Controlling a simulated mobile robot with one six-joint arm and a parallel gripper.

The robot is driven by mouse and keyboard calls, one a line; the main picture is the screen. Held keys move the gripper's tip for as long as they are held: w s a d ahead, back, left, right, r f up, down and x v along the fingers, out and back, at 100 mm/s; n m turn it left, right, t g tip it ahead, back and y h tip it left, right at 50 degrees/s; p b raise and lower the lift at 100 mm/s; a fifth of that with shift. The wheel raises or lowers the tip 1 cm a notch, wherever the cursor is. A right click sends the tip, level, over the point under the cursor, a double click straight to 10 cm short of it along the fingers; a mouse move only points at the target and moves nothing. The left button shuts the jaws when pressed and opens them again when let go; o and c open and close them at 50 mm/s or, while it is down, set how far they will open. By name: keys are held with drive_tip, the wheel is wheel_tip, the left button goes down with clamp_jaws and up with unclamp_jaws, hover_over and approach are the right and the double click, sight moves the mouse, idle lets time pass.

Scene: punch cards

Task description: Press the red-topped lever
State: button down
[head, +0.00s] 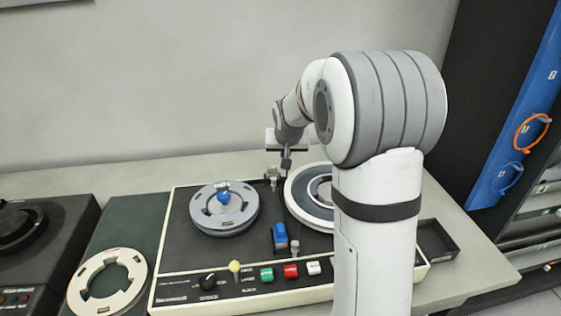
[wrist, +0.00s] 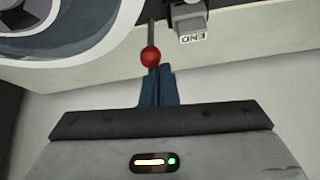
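The red-topped lever shows in the wrist view as a red ball (wrist: 150,57) on a thin dark stem. I cannot make it out in the head view. My gripper (wrist: 158,70) has its two dark blue fingers together, with nothing visible between them. Their tips lie right by the ball, slightly to its right in the picture; I cannot tell whether they touch. In the head view my gripper (head: 286,163) points down near the back edge of the tape deck (head: 262,253).
A grey block marked END (wrist: 192,27) stands beside the lever. The deck carries a reel with a blue hub (head: 224,210), another reel (head: 296,205), a yellow-topped lever (head: 234,266), a blue part (head: 280,236) and coloured buttons. A wall rises behind the table.

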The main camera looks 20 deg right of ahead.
drive_tip(key=shift+w+d, duration=0.15)
drive_tip(key=shift+w, duration=0.05)
drive_tip(key=shift+d, duration=0.25)
drive_tip(key=shift+w+d+f, duration=0.1)
drive_tip(key=shift+w+f, duration=0.3)
drive_tip(key=shift+w, duration=0.25)
wheel_tip(320, 180, up, 10)
drive_tip(key=shift+f+p, duration=0.2)
drive_tip(key=shift+p, duration=0.1)
